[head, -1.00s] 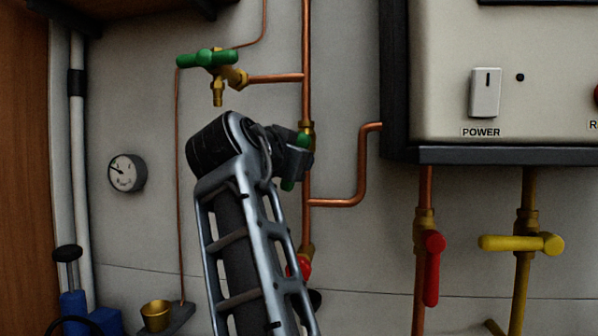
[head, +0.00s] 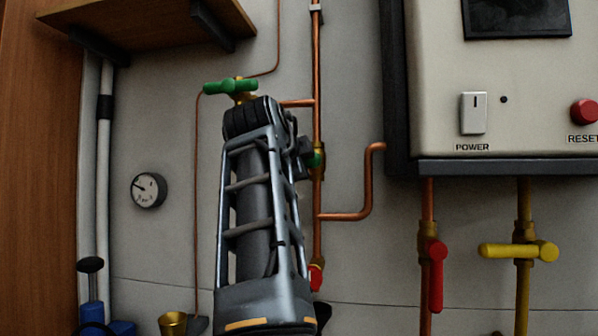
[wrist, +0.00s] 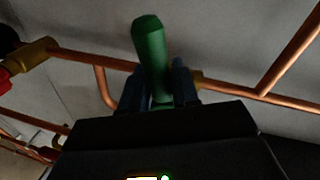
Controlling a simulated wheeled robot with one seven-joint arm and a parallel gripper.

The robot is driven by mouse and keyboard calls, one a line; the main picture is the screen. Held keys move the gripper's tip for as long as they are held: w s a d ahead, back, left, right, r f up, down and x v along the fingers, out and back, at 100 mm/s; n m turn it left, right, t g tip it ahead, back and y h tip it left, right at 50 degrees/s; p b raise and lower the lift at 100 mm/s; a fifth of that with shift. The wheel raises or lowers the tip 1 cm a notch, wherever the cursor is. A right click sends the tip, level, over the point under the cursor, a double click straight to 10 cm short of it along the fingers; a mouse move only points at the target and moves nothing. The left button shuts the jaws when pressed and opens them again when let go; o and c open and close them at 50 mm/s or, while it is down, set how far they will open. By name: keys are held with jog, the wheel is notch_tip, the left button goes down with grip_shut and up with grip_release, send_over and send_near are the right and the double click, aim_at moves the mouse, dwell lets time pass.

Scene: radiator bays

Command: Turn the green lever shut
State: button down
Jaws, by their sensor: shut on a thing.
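The green lever (head: 316,160) is on the vertical copper pipe, mostly hidden behind my gripper (head: 304,156) in the head view. In the wrist view the lever (wrist: 150,50) stands between the two dark fingers, which are shut on it. There its green end sticks out past the fingertips, and it lies across the copper pipe (wrist: 230,88). The lever's pivot is hidden by the fingers.
Another green handle (head: 231,87) sits on a brass tap just above my wrist. A red lever (head: 436,275) and a yellow lever (head: 510,250) hang below the boiler (head: 440,120) at right. A gauge (head: 148,190) is at left, a wooden shelf (head: 150,22) above.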

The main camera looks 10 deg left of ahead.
jog(key=shift+a+r+m+y, duration=0.1)
jog(key=shift+r+m+y, duration=0.15)
jog(key=shift+m, duration=0.5)
jog(key=shift+r+m+y, duration=0.15)
jog(key=shift+r+m, duration=0.05)
jog(key=shift+m, duration=0.55)
jog(key=c, duration=1)
grip_release()
jog(key=shift+r, duration=0.1)
